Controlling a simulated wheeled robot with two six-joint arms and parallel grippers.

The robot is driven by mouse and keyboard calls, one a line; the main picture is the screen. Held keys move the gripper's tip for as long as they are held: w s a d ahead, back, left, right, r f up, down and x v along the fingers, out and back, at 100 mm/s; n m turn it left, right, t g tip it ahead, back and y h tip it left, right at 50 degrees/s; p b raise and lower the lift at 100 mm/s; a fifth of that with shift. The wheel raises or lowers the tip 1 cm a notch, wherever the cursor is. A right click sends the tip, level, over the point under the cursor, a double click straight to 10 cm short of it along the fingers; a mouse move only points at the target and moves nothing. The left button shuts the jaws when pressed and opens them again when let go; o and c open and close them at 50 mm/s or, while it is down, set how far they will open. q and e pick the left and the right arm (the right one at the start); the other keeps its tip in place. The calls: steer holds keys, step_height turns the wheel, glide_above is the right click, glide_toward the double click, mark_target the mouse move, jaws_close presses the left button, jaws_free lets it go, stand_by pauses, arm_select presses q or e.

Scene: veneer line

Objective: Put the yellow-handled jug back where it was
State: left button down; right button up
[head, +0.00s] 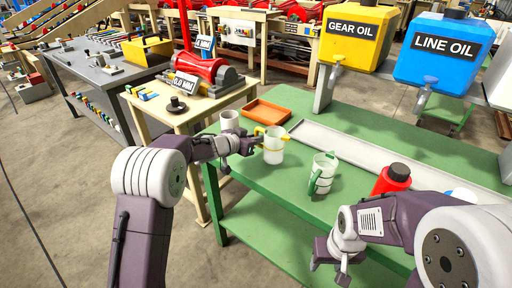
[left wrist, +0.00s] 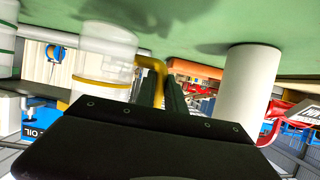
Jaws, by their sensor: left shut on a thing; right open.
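The yellow-handled jug (head: 273,150), pale with a yellow band, is upright over the left part of the green table (head: 330,222). My left gripper (head: 256,141) is shut on its yellow handle, from the jug's left side. In the left wrist view, which is upside down, the jug (left wrist: 104,65) and its yellow handle (left wrist: 158,72) show beside the dark fingers. I cannot tell whether its base touches the table. A similar jug with green handle and bands (head: 322,172) stands to the right. My right gripper (head: 329,268) is open and empty in front of the table.
A plain white cup (head: 229,120) stands close behind my left gripper. An orange tray (head: 266,112) and a long pale tray (head: 350,149) lie behind the jugs. A red bottle (head: 391,181) stands right. Yellow GEAR OIL (head: 352,38) and blue LINE OIL (head: 443,52) tanks hang above.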

arm_select(q)
step_height(320, 180, down, 2)
steer(key=shift+f+b, duration=0.25)
steer(key=shift+b, duration=0.1)
steer(key=shift+w+r, duration=0.1)
steer(key=shift+r, duration=0.05)
arm_select(e)
steer(key=shift+f, duration=0.7)
arm_select(q)
steer(key=c, duration=1.4)
jaws_free()
steer(key=shift+r, duration=0.15)
steer(key=p+v, duration=0.2)
steer(key=v, duration=1)
arm_select(e)
steer(key=shift+r, duration=0.95)
